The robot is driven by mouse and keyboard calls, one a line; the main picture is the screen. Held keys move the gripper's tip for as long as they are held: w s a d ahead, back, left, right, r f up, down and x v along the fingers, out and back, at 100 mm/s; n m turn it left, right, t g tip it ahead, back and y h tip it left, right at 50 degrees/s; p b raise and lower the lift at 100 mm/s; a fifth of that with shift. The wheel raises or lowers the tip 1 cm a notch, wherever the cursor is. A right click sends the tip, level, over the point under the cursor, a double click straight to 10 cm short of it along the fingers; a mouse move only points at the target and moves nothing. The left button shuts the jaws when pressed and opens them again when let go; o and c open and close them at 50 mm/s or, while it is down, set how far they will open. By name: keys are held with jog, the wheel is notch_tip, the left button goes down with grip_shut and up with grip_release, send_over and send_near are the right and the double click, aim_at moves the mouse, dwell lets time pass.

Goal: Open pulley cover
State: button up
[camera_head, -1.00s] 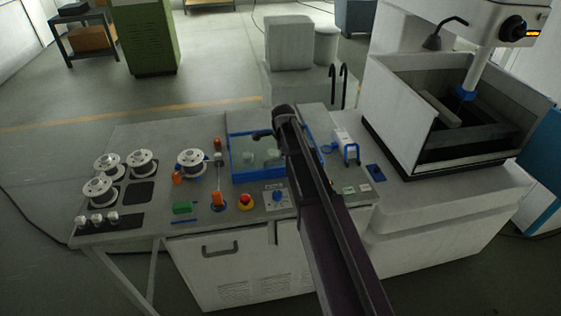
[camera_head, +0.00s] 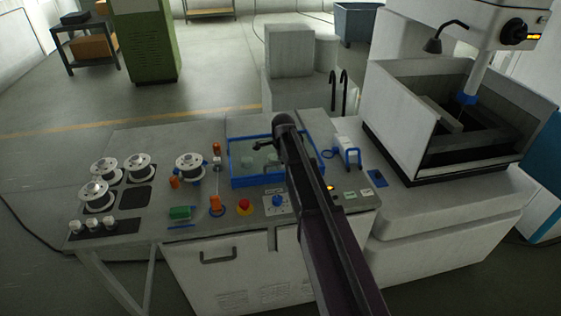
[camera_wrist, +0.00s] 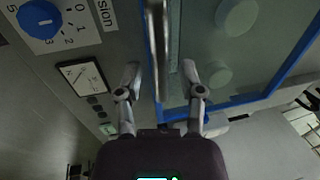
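The pulley cover (camera_head: 233,166) is a clear pane in a blue frame on the machine's worktop, lying flat and looking closed. Pale round pulleys show through it. In the wrist view the blue frame (camera_wrist: 303,45) and two pale discs under the pane fill the upper right. My gripper (camera_wrist: 161,72) is open, its two grey fingers apart, at the cover's near edge. A blurred metal bar (camera_wrist: 155,35), perhaps the cover's handle, runs between the fingers; I cannot tell whether it touches them. In the head view my arm hides the cover's right part and most of my gripper (camera_head: 268,145).
Left of the cover stand several wire spools (camera_head: 138,166). In front are a red button (camera_head: 244,208) and a blue dial (camera_head: 278,201). A blue-handled bracket (camera_head: 348,155) stands on the right, beside the open machine tank (camera_head: 405,130).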

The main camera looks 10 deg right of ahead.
grip_shut()
jog(key=shift+w, duration=0.1)
jog(key=w, duration=2.6)
jog(key=shift+w, duration=0.4)
jog(key=shift+o, duration=1.7)
grip_release()
jog(key=shift+w, duration=0.1)
